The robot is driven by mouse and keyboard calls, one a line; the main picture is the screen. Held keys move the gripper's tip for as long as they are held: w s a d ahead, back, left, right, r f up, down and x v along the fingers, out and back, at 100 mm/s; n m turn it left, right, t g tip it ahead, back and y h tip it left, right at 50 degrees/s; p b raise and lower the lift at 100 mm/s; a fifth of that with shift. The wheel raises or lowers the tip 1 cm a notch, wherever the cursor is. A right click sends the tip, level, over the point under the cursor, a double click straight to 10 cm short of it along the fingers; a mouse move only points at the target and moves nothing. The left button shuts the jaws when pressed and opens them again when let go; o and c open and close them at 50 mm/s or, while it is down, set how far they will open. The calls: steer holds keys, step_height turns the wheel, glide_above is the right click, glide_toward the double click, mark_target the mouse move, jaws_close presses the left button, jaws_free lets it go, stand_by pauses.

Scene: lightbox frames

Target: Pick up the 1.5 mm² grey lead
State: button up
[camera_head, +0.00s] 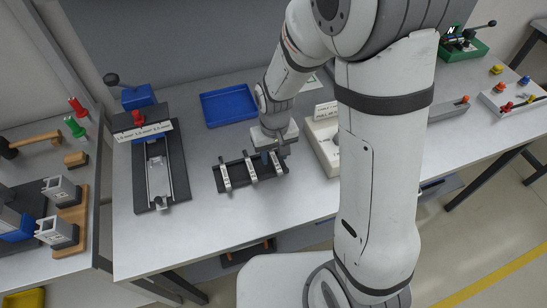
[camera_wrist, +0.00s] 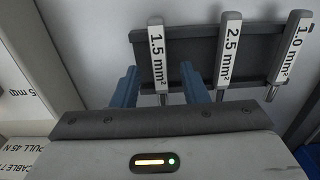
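A dark rack (camera_head: 234,185) on the bench holds three pale grey labelled leads. In the wrist view, the lead marked 1.5 mm² (camera_wrist: 157,48) is at the left, with a metal lower end. The 2.5 mm² lead (camera_wrist: 229,45) is in the middle and the 1.0 mm² lead (camera_wrist: 291,48) at the right. My gripper (camera_wrist: 161,82) is open, its two blue fingers apart on either side of the 1.5 mm² lead's lower part; no contact shows. In the head view my gripper (camera_head: 272,155) is over the rack's right end, partly covering that lead.
A blue tray (camera_head: 228,106) lies behind the rack. A black fixture (camera_head: 178,170) with a rail stands to its left. A pale box with a cable label (camera_head: 322,140) stands close on the right, partly behind my arm. The bench in front of the rack is clear.

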jaws_close()
stand_by(0.5)
